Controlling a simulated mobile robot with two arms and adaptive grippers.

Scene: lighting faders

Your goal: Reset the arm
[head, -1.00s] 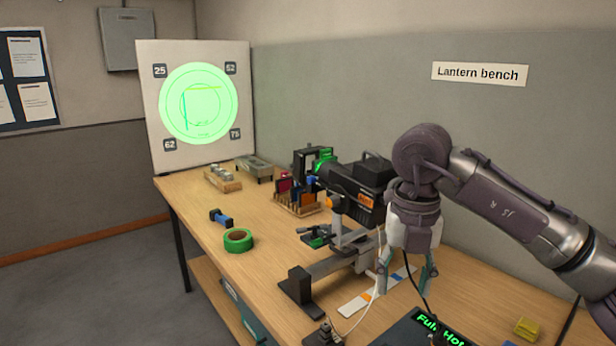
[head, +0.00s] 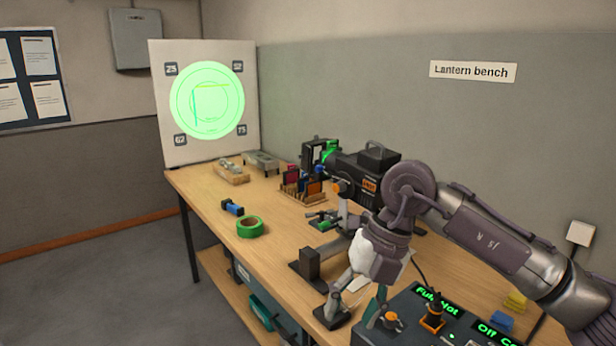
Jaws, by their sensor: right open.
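My right gripper (head: 352,308) comes in from the right and points down over the front part of the wooden bench. Its fingers are spread apart, with nothing visible between them. It is just left of the dark control box (head: 455,325), which has green lit lettering and orange knobs. The black lantern (head: 366,172) stands behind my wrist on a stand and rail, and the arm hides part of that stand. Whether the fingers touch anything below is unclear. My left gripper is out of view.
The lantern faces a white target board (head: 158,120) with a green lit circle. Green tape (head: 250,227), a blue-and-black tool (head: 232,208) and a wooden rack of coloured filters (head: 303,190) lie on the bench. Yellow (head: 515,302) and blue (head: 502,321) blocks are at the right.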

